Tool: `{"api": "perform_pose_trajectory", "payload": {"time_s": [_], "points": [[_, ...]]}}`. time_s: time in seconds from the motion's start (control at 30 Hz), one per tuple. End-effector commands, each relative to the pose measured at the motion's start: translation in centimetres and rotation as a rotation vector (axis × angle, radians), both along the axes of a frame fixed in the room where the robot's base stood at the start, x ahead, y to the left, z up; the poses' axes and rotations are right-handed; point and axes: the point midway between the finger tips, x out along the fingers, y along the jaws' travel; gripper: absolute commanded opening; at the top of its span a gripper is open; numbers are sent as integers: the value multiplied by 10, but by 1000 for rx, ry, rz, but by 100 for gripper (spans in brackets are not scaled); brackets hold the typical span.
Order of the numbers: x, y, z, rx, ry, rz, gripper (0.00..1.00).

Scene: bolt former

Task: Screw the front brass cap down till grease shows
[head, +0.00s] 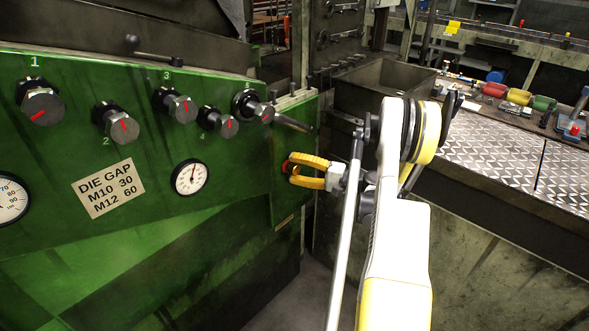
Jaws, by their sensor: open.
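I cannot make out a brass cap or any grease for sure in the head view. Small upright pieces (292,88) stand on the top edge of the green housing, too small to tell whether one is a brass cap. My gripper (289,170), with yellow fingers, is open in front of the right part of the green panel (240,160). Its fingertips point left, towards the panel. A small red and dark part (284,166) shows on the panel by the fingertips. I cannot tell whether the fingers touch it.
Numbered knobs with red marks, such as knob 1 (40,105), stick out of the panel. A dark lever (292,122) juts out above my gripper. A dial (190,177) and a die gap plate (110,188) sit lower left. A tread-plate bench (490,150) stands at right.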

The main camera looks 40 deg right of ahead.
Motion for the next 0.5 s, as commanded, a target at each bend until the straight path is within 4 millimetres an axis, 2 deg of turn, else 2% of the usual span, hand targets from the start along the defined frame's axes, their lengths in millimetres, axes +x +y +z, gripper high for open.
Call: {"api": "perform_pose_trajectory", "payload": {"time_s": [0.17, 0.5], "points": [[-14, -9, 0, 0, 0, -4, 58], [-80, -42, 0, 0, 0, -4, 58]]}}
